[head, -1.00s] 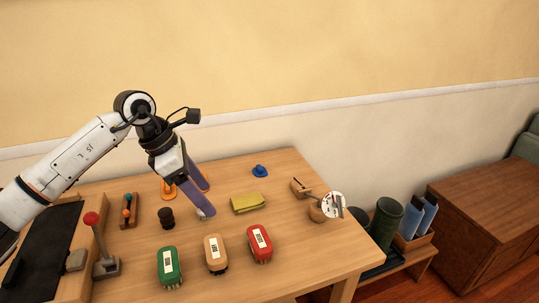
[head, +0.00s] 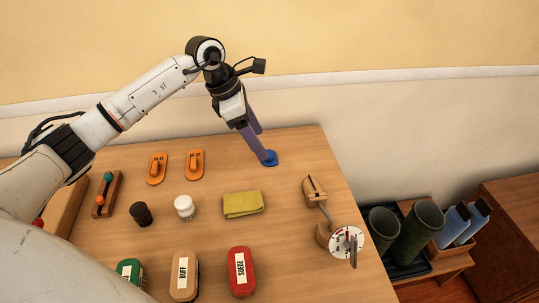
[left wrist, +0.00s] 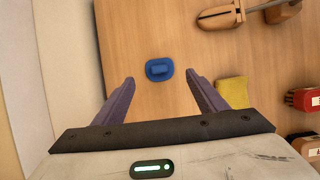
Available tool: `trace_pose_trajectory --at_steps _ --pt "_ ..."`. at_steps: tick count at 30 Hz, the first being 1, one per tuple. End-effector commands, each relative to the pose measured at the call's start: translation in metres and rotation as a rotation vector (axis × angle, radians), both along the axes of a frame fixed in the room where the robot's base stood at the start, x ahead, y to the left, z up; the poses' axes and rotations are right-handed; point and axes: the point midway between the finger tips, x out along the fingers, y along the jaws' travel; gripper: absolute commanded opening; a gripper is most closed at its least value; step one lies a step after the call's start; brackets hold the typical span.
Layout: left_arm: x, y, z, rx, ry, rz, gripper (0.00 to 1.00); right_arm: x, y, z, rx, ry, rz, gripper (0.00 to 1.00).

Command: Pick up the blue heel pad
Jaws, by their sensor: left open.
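The blue heel pad (head: 271,158) lies on the wooden table near its back edge, by the wall. In the left wrist view the blue pad (left wrist: 159,70) is an oval with a raised grip, just beyond the fingertips and roughly centred between them. My left gripper (head: 264,148) is open, with its purple fingers pointing down at the pad. In the head view one finger partly covers the pad. In the left wrist view the open fingers (left wrist: 159,81) hold nothing. I cannot tell whether a finger touches the pad. My right gripper is not in view.
Two orange pads (head: 195,164) lie left of the gripper. A folded yellow cloth (head: 243,205) lies in front, with a white jar (head: 184,207), a dark jar (head: 141,214) and several brushes (head: 241,271) nearby. A wooden shoe tree (head: 315,190) stands to the right.

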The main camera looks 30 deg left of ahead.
Motion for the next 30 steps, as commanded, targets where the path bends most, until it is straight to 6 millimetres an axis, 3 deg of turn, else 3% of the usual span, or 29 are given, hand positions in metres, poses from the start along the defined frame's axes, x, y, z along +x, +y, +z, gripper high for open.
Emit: trace_pose_trajectory --at_steps 10,17,25,30 --pt "0.010 -0.015 -0.042 -0.002 0.003 0.000 0.66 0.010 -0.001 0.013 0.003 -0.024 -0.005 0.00" --pt "0.011 -0.015 -0.046 0.000 0.000 0.000 0.66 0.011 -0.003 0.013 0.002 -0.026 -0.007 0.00" --pt "0.011 -0.015 -0.045 0.000 0.000 0.000 0.25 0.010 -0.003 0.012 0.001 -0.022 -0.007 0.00" --pt "0.011 -0.015 -0.045 0.000 0.000 0.000 0.24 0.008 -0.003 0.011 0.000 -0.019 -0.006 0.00"
